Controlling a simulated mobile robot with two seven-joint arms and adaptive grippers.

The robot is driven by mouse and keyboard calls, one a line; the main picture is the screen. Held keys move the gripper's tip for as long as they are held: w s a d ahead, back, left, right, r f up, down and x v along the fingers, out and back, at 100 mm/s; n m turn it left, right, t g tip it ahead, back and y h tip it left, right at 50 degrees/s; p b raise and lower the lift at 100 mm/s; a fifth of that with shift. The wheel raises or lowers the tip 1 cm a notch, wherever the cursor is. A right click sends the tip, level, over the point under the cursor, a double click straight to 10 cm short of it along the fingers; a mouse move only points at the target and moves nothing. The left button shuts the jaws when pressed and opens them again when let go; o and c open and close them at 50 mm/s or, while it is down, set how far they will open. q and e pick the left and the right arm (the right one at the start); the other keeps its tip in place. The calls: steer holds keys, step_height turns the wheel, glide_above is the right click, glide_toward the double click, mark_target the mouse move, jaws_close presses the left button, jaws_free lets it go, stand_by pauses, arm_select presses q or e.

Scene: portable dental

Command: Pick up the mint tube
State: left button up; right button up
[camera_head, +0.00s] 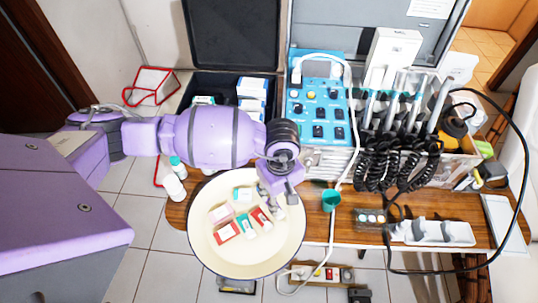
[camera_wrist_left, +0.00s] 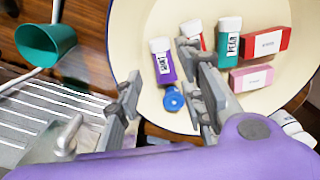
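The mint tube (camera_wrist_left: 162,62) is purple with a white end and a label that seems to read MINT. It lies in the cream round dish (camera_wrist_left: 135,40) near the rim. A blue round cap (camera_wrist_left: 173,99) shows at its near end. My left gripper (camera_wrist_left: 166,92) is open, with one finger on each side of the tube's line in the left wrist view. I cannot tell whether either finger touches it. In the head view my left gripper (camera_head: 277,202) is over the right part of the dish (camera_head: 205,255) and partly hides the tube. My right gripper is not in view.
Beside the tube lie a red tube (camera_head: 261,218), a teal tube (camera_wrist_left: 228,45), a red box (camera_wrist_left: 265,45) and a pink box (camera_wrist_left: 251,78). A teal cup (camera_head: 331,200) stands right of the dish. A blue control unit (camera_head: 318,115) and coiled cords (camera_head: 405,165) stand behind.

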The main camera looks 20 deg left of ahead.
arm_select(q)
steer(key=shift+a+f, duration=0.15)
steer(key=shift+f, duration=0.8)
steer(key=f, duration=0.4)
steer(key=shift+w+a+f, duration=0.1)
steer(key=shift+a, duration=0.15)
steer(key=c, duration=0.9)
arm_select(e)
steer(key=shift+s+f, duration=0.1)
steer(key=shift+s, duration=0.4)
